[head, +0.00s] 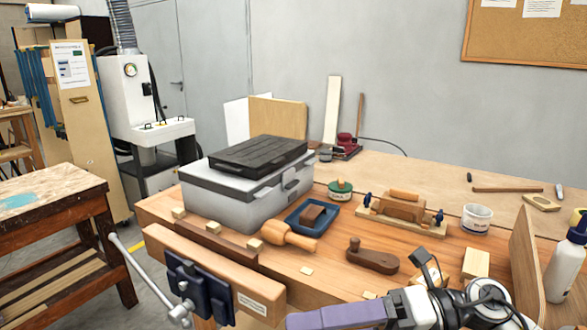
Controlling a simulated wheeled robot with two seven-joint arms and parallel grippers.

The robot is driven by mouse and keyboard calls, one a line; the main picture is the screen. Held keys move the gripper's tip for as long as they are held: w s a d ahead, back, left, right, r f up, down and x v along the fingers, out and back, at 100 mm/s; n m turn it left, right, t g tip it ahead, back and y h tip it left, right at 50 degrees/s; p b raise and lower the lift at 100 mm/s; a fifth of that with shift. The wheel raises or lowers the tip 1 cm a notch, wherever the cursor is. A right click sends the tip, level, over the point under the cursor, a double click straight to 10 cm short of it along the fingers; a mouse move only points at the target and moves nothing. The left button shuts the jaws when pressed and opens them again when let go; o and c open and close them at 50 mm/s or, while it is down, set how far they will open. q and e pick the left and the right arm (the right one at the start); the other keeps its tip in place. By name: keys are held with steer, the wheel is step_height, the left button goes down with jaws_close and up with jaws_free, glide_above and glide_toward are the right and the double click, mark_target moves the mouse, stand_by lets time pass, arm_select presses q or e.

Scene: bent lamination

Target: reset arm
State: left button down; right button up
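One of my arms, probably the right, reaches in at the bottom right of the head view. Its grey and black wrist section lies low over the front of the workbench, with a purple part (340,316) pointing left and cut off by the bottom edge. I cannot make out two separate fingertips, so whether this gripper is open or shut does not show. Nothing held can be seen. My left arm and gripper are not in view.
The wooden workbench (330,265) carries a grey toolbox (235,200), blue tray (290,222), mallet (290,237), dark wooden tool (372,257), clamped lamination form (403,208), white cup (476,218) and glue bottle (565,268). An upright board (525,265) and small blocks (475,262) stand close to my arm. A vise is at front left.

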steer(key=w+d+f+m+t+h, duration=0.35)
steer(key=f+m+t, duration=0.4)
steer(key=m, duration=0.65)
steer(key=w+d+f+m+t+h, duration=0.2)
steer(key=d+f+m+t+h, duration=0.25)
steer(key=m+t, duration=0.75)
steer(key=s+d+f+m+g+h, duration=0.3)
steer(key=s+f+m+g, duration=0.2)
steer(key=s+f, duration=0.3)
steer(key=s+d+f+m+g+h, duration=0.2)
steer(key=s+f+m+g, duration=0.3)
steer(key=f, duration=1.1)
steer(key=s+m+h, duration=0.1)
steer(key=s+m, duration=0.1)
steer(key=s, duration=0.2)
steer(key=shift+s+d+f+m, duration=0.25)
steer(key=shift+d+f+m, duration=0.1)
steer(key=shift+d+m, duration=0.05)
